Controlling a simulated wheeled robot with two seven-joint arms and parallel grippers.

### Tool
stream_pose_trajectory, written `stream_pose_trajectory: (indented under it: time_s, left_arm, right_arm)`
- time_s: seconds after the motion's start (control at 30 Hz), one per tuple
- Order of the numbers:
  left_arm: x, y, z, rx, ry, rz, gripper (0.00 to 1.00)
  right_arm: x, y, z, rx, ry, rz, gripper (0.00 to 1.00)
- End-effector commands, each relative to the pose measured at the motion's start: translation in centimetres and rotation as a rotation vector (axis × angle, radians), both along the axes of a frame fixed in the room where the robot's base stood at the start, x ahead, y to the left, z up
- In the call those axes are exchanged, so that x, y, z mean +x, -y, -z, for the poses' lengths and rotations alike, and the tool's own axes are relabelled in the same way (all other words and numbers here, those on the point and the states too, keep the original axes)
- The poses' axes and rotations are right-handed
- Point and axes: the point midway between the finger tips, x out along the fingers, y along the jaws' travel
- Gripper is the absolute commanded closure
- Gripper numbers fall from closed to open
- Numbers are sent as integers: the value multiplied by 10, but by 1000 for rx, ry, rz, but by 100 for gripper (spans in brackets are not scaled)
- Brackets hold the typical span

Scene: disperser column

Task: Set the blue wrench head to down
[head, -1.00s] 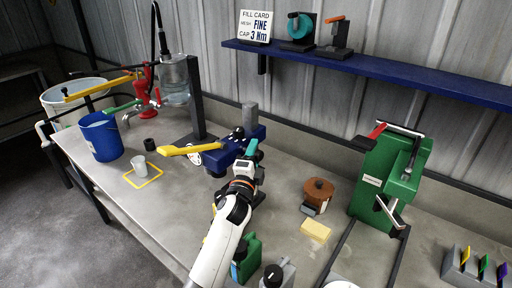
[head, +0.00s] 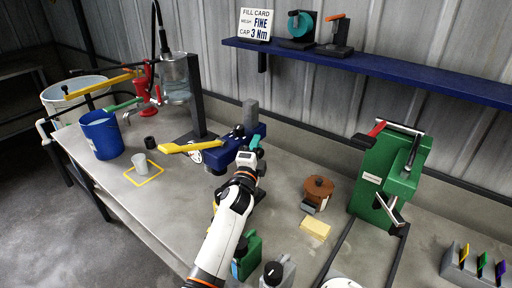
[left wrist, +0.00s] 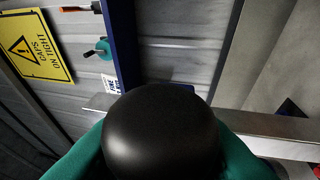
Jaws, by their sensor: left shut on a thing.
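The blue wrench head (head: 222,156) is a blue block unit beside a grey post, with a yellow handle (head: 182,147) reaching out to the left and a round white dial under the handle. My left gripper (head: 254,146) is at the right side of the blue head. In the left wrist view its teal fingers are on both sides of a rounded black knob (left wrist: 160,130), and it is shut on this knob. The fingers and wrist hide part of the blue head. My right gripper is not in view.
A blue bucket (head: 101,135) and a grey cup (head: 139,162) stand on the left of the bench. A brown pot (head: 319,190), a yellow sponge (head: 316,229) and a green machine (head: 383,178) are to the right. Green and grey bottles stand near my left arm. A blue shelf (head: 380,69) runs above.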

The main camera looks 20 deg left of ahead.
Motion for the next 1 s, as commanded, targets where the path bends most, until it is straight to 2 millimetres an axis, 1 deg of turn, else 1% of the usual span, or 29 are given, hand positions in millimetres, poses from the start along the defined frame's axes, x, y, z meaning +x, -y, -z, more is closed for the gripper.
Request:
stream_pose_trajectory:
  time_s: [0.17, 0.4, 0.5, 0.77, 0.8, 0.9, 1.0]
  left_arm:
    - [0, 0, 14, 1, -1, 0, 100]
    - [0, 0, 45, 1, -1, 0, 100]
    - [0, 0, 48, 1, -1, 0, 100]
    - [0, 0, 45, 1, -2, 0, 100]
    - [0, 0, 45, 1, -1, 0, 65]
    - [0, 0, 45, 0, -1, 0, 50]
    - [0, 0, 45, 0, -1, 0, 50]
  right_arm:
    - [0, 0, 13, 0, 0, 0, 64]
    - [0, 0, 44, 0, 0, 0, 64]
    - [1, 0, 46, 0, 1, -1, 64]
    - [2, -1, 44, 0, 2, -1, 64]
    - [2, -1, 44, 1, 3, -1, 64]
    - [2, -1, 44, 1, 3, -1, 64]
    - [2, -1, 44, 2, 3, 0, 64]
